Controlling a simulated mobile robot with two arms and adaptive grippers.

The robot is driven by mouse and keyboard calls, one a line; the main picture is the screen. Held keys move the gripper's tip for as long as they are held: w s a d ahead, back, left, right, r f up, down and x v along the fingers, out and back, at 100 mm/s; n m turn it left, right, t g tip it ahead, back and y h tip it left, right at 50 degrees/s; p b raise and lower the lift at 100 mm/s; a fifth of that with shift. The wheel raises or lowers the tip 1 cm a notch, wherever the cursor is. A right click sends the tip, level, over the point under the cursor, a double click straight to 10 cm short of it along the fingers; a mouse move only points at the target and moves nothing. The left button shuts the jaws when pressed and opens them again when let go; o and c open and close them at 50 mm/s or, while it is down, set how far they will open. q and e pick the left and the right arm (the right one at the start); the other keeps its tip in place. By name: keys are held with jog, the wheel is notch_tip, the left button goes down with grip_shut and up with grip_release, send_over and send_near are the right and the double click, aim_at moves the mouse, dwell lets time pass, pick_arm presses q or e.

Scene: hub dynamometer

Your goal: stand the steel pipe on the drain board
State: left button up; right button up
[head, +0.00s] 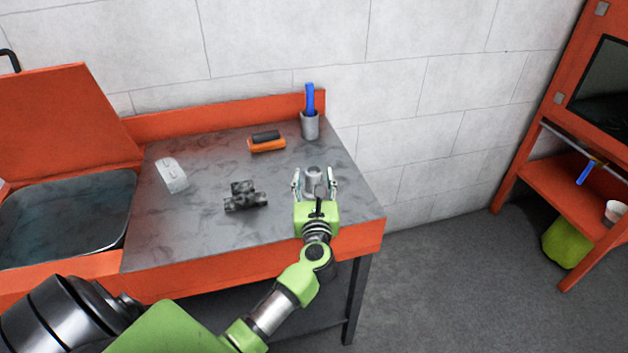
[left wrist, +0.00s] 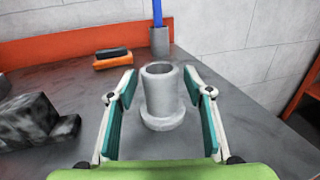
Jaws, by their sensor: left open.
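The steel pipe (head: 314,173) is a short grey hollow cylinder with a wider flange at its base. It stands upright, flange down, on the right part of the grey mottled drain board (head: 215,228). In the left wrist view the pipe (left wrist: 160,97) shows its open top and its flange resting on the surface. My left gripper (head: 314,183) is open, with one finger on each side of the pipe. In the left wrist view gaps show between the pipe and both teal finger pads. My right gripper is not in view.
A dark mottled tee-shaped block (head: 245,197) lies left of the pipe. An orange-and-black block (head: 266,144) and a grey cup (head: 310,126) with a blue handle stand behind. A pale grey object (head: 171,175) lies farther left, near the sink (head: 65,215). An orange backsplash (head: 215,115) edges the rear.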

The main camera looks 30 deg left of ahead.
pick_arm(q)
jog(key=shift+s+d, duration=0.1)
jog(key=s+d, duration=0.1)
jog(key=s+d+f+b, duration=0.1)
jog(key=s, duration=0.1)
jog(key=s+d+b, duration=0.1)
jog(key=shift+s+f, duration=0.2)
jog(key=shift+s, duration=0.05)
jog(key=v, duration=0.2)
jog(key=b+v, duration=0.1)
jog(key=v, duration=0.3)
jog(key=shift+s+d+r, duration=0.25)
jog(key=shift+v, duration=0.75)
jog(key=shift+r, duration=0.15)
